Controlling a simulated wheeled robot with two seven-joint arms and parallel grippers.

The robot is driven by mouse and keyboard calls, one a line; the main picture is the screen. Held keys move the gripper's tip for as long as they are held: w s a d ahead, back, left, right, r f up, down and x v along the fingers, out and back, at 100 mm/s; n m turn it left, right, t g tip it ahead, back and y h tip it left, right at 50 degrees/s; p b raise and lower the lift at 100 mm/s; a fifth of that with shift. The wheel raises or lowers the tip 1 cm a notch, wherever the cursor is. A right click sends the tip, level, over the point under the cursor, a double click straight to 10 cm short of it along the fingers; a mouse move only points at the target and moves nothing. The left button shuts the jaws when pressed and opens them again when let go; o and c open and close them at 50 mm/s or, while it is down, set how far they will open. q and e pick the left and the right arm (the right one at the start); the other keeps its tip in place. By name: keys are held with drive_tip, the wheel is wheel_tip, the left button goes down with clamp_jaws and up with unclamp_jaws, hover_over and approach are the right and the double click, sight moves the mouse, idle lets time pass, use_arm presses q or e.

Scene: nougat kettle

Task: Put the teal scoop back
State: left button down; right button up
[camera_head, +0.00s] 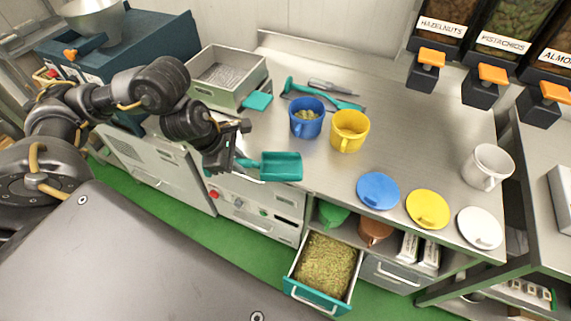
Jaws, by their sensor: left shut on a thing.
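The teal scoop (281,167) is in my left gripper (236,163). The gripper is shut on its handle, and the scoop's pan points right, in front of the counter's front edge. The pan looks empty. An open drawer with a teal front (317,296) holds a greenish granular fill (325,264) and lies below and to the right of the scoop. My right gripper is not in view.
On the steel counter (420,120) stand a blue mug (306,124) with contents, a yellow mug (349,131) and a white mug (487,167). Blue, yellow and white lids (480,228) lie near the front edge. A metal tray box (228,78) and teal utensils (330,97) lie behind.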

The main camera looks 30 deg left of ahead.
use_arm(q)
drive_tip(key=w+f, duration=0.3)
drive_tip(key=w, duration=0.1)
drive_tip(key=w+d+f+p, duration=0.1)
drive_tip(key=w+f, duration=0.2)
drive_tip(key=w, duration=0.1)
drive_tip(key=w+f, duration=0.3)
drive_tip(key=w, duration=0.2)
drive_tip(key=shift+d, duration=0.4)
drive_tip(key=shift+w+d+f+p, duration=0.1)
drive_tip(key=shift+w+f+p, duration=0.2)
drive_tip(key=shift+w+f, duration=0.25)
wheel_tip(320, 180, down, 2)
drive_tip(key=shift+s+f+p, duration=0.1)
drive_tip(key=shift+f+p, duration=0.05)
drive_tip(key=shift+p, duration=0.55)
drive_tip(key=shift+f, duration=0.35)
